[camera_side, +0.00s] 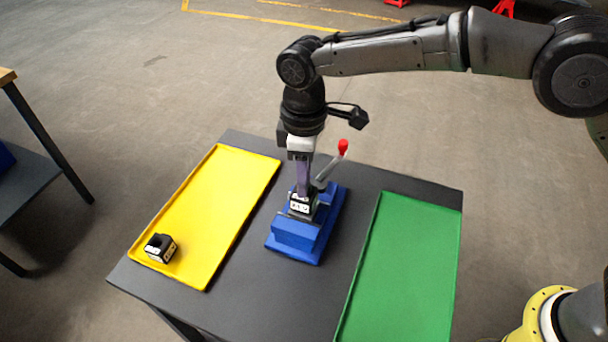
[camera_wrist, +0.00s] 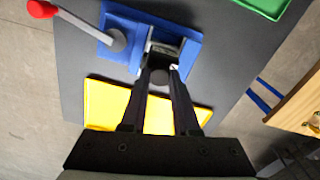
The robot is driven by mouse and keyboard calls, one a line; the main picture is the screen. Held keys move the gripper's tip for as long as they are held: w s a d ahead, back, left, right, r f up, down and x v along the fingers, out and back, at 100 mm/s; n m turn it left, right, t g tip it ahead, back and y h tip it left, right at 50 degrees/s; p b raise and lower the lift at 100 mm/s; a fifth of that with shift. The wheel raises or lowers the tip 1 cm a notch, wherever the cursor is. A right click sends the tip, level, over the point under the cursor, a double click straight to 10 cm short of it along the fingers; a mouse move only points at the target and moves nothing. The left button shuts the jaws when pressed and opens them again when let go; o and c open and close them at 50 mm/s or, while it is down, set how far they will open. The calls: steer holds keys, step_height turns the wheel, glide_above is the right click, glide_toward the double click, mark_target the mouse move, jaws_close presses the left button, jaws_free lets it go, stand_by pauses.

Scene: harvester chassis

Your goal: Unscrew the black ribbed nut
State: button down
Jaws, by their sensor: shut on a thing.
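My gripper (camera_side: 302,192) points straight down over the blue vise (camera_side: 296,235) in the middle of the table. Its fingers are closed around a dark round nut (camera_wrist: 159,77), seen between the fingertips in the wrist view. The ribs are too small to make out there, and in the side view the fingers hide the nut. Just below the fingertips, a small black block with white markings (camera_side: 299,207) sits in the vise jaws. It also shows in the wrist view (camera_wrist: 163,58). Whether the nut still sits on the block's thread cannot be told.
A yellow tray (camera_side: 222,205) lies left of the vise, with a similar black-and-white part (camera_side: 160,247) near its front corner. A green tray (camera_side: 408,262) lies to the right. The vise's lever with a red knob (camera_side: 343,147) rises close beside my gripper.

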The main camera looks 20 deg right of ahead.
steer(key=shift+r, duration=0.25)
steer(key=shift+r, duration=2.85)
